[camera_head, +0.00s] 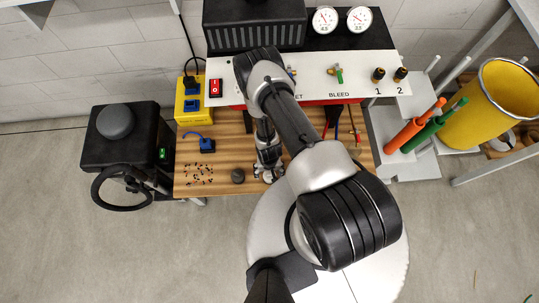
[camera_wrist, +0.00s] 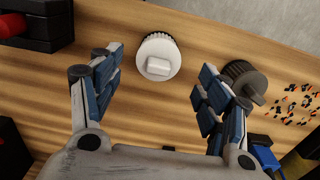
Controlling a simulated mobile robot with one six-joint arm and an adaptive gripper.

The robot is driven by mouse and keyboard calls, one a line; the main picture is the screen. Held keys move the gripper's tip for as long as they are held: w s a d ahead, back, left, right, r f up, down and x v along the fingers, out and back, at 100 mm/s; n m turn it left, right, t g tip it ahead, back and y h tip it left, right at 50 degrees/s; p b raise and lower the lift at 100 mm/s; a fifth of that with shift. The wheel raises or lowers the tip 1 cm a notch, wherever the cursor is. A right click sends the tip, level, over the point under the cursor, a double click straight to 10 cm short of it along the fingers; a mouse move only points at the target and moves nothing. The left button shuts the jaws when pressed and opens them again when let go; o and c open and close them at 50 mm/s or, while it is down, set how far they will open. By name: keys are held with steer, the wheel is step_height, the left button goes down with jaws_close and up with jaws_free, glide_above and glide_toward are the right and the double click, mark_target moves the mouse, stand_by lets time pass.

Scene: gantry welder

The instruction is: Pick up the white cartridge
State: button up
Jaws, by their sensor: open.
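The white cartridge (camera_wrist: 158,57) stands on the wooden bench in the wrist view, a round disc with dark ridged edges and a raised white block on top. My gripper (camera_wrist: 155,84) is open, one blue-padded finger on each side in the picture. The cartridge shows in the gap near the fingertips, with nothing held. In the head view my gripper (camera_head: 268,170) is over the front of the bench, and I cannot clearly tell the cartridge from it there.
A dark grey ridged cylinder (camera_wrist: 243,79) stands close by the right finger. Scattered small screws (camera_head: 199,175) and a blue tool (camera_head: 206,144) lie on the wooden bench (camera_head: 218,150) to the left. A pressure panel (camera_head: 300,82) stands behind; orange and green cylinders (camera_head: 409,133) are to the right.

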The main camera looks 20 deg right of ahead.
mark_target(269, 176)
step_height(269, 176, down, 7)
steer(key=b, duration=0.3)
steer(key=shift+d, duration=0.1)
steer(key=shift+c, duration=0.4)
steer(key=c, duration=1)
